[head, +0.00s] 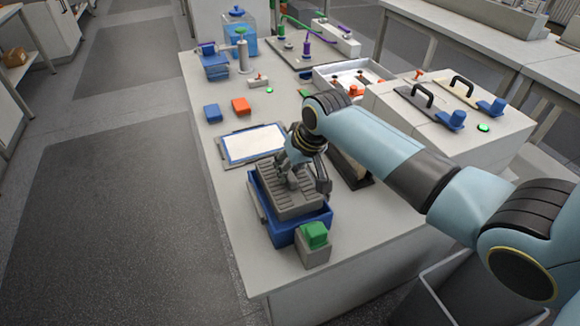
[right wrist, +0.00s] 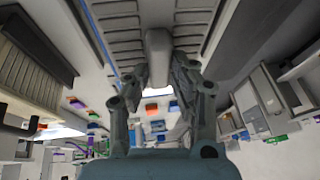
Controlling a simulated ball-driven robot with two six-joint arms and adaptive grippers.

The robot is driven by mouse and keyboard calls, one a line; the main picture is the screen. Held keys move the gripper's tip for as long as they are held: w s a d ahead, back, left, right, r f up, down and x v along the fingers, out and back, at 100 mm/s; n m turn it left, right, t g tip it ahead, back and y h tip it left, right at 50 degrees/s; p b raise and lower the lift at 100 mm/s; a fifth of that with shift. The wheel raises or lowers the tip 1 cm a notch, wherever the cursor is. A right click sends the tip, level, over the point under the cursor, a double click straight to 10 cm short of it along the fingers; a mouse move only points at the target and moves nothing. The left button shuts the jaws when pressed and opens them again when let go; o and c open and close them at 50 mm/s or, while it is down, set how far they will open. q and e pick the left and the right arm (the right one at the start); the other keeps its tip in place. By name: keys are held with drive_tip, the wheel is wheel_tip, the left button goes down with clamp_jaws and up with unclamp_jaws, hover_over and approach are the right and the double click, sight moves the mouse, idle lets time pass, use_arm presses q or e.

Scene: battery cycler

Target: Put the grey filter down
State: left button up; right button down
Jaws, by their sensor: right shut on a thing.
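The grey filter (head: 287,202) is a ribbed grey block with a raised grip in its middle. My right gripper (head: 302,175) is shut on that grip from above. In the right wrist view the filter (right wrist: 118,35) fills the top, with its grip between the fingers of my right gripper (right wrist: 160,75). The filter is over a blue bin (head: 283,236) near the table's front left edge. I cannot tell whether it rests in the bin or hangs just above it. My left gripper is not in view.
A grey block with a green top (head: 314,236) stands close in front of the bin. A white sheet on a tray (head: 253,144) lies behind it. A blue block (head: 212,113) and an orange block (head: 241,105) are farther back. A white cabinet with black handles (head: 440,125) stands at right.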

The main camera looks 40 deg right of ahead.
drive_tip(key=shift+f, duration=0.5)
drive_tip(key=shift+f, duration=0.1)
drive_tip(key=c, duration=1.1)
unclamp_jaws()
